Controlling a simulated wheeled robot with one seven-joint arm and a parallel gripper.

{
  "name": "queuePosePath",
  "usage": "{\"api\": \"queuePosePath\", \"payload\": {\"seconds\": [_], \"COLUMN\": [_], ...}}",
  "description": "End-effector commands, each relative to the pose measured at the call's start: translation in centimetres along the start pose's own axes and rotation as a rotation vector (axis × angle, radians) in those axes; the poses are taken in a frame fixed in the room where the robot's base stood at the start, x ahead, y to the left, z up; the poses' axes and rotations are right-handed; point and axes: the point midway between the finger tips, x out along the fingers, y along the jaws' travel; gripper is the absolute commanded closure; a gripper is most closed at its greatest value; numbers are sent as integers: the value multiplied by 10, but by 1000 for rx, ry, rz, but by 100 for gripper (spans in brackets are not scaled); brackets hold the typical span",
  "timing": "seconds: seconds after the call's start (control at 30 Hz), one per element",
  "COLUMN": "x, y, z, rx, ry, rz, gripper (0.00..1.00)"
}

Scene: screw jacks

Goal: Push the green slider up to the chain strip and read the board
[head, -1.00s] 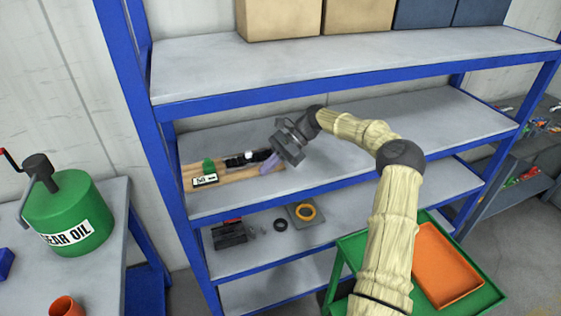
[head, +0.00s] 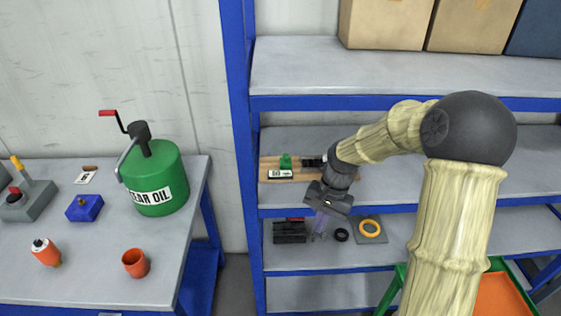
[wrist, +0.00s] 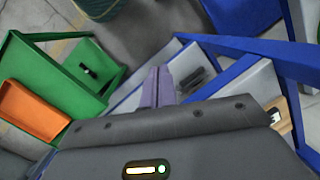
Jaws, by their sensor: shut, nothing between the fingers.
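The wooden board (head: 266,169) lies on the middle shelf. The green slider (head: 286,161) stands on it behind a white label whose figures are too small to read surely. A dark strip (head: 313,162), likely the chain strip, lies just right of the slider; my arm partly hides its right end. My gripper (head: 319,228) points down in front of the shelves, below and right of the board in the picture. Its purple fingers are shut and empty, also in the wrist view (wrist: 158,88). A piece of the board (wrist: 283,113) shows at that view's right edge.
A lower shelf holds a black block (head: 290,231), a dark ring (head: 341,235) and an orange ring (head: 370,228). A blue upright (head: 238,130) stands left of the board. A green gear oil can (head: 157,180) stands on the left table. A green cart with an orange tray (wrist: 32,112) is nearby.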

Motion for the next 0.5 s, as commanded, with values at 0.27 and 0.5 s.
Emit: {"api": "queuePosePath", "payload": {"seconds": [0.27,0.5], "x": [-20,-30], "y": [55,92], "z": [60,100], "rx": [-268,-423], "ry": [226,358], "rz": [101,125], "gripper": [100,100]}}
